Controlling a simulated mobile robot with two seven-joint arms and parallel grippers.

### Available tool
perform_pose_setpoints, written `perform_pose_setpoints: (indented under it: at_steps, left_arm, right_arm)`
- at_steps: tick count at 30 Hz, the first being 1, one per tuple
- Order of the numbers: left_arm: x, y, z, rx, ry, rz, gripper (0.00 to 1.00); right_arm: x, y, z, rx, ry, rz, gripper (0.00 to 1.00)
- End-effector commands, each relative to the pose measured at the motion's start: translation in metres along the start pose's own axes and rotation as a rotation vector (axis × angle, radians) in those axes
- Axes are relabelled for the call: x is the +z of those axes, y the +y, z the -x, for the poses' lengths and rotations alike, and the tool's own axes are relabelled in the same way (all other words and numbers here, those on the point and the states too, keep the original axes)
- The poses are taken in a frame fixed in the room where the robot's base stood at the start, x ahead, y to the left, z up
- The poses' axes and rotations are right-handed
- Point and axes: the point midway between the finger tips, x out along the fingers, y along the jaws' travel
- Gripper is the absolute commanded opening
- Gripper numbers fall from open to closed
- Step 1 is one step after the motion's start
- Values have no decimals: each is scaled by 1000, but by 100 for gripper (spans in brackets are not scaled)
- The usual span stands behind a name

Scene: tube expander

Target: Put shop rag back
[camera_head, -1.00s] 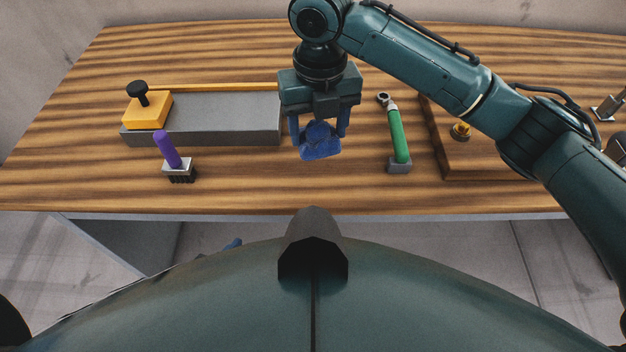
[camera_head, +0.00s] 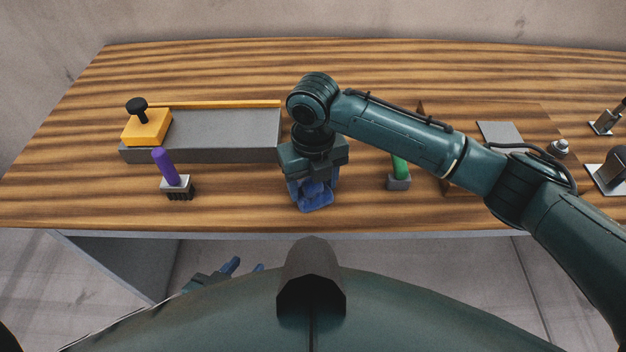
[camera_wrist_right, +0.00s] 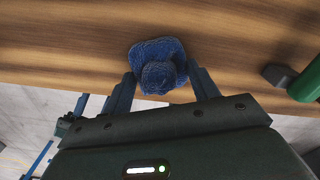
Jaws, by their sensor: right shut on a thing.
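The shop rag (camera_head: 315,195) is a crumpled blue cloth. My right gripper (camera_head: 313,202) is shut on it, low over the front middle of the table. In the right wrist view the rag (camera_wrist_right: 158,62) bulges between the two fingers of the right gripper (camera_wrist_right: 165,82), with wood behind it. I cannot tell whether the rag touches the table. My left gripper (camera_head: 246,267) is below the table's front edge, partly hidden by my body; its two blue fingers show apart and empty.
A grey block (camera_head: 225,133) with a yellow slider (camera_head: 147,127) stands at left. A green-handled tool (camera_head: 400,167) stands right of my gripper, partly behind my arm. Metal parts (camera_head: 604,120) are at far right.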

Motion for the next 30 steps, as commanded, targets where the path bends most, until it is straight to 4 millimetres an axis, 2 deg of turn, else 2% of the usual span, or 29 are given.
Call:
perform_pose_setpoints:
  at_steps: [7,8,15,24,26,30]
  left_arm:
    - [0,0,0,0,-1,1,36]
    - [0,0,0,0,-1,1,36]
    - [0,0,0,0,-1,1,36]
    - [0,1,0,2,-1,1,36]
    - [0,1,0,2,-1,1,36]
    - [0,2,0,3,-1,1,36]
  right_arm:
    - [0,0,-2,0,0,0,38]
    - [0,0,-2,0,0,0,61]
    - [0,0,-2,0,0,0,81]
    - [0,0,2,0,-1,0,81]
    - [1,0,7,1,-2,0,81]
    - [1,0,31,0,-4,2,81]
